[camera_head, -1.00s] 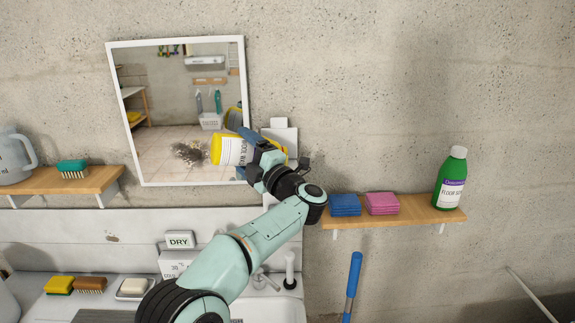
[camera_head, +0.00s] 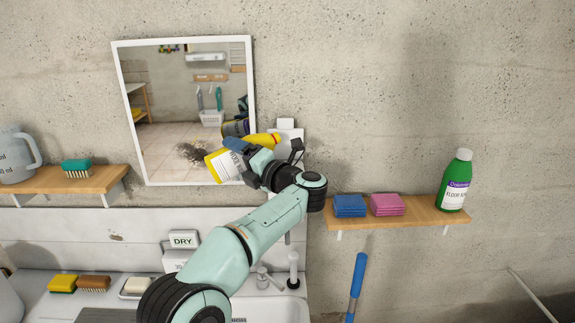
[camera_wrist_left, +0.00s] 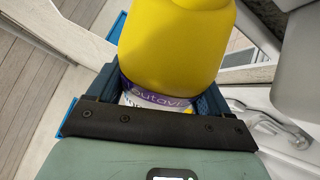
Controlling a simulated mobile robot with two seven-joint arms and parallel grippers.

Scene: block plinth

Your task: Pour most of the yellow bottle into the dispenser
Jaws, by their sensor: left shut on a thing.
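The yellow bottle (camera_head: 222,165), with a white label, is held in front of the mirror's lower right. My left gripper (camera_head: 242,152) is shut around its middle. The bottle is tilted, its base low at the left and its yellow neck end higher at the right, with a small reddish tip. In the left wrist view the bottle (camera_wrist_left: 178,45) fills the top middle between the fingers. A white wall unit, which looks like the dispenser (camera_head: 295,136), is behind the bottle's neck end and partly hidden by my gripper; its opening cannot be made out. My right gripper is not in view.
A mirror (camera_head: 117,100) hangs behind the bottle. A right shelf (camera_head: 422,214) carries blue cloths (camera_head: 349,206), pink cloths (camera_head: 387,205) and a green bottle (camera_head: 455,180). A left shelf (camera_head: 45,181) holds a jug (camera_head: 14,158) and a brush (camera_head: 77,168). A sink is below.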

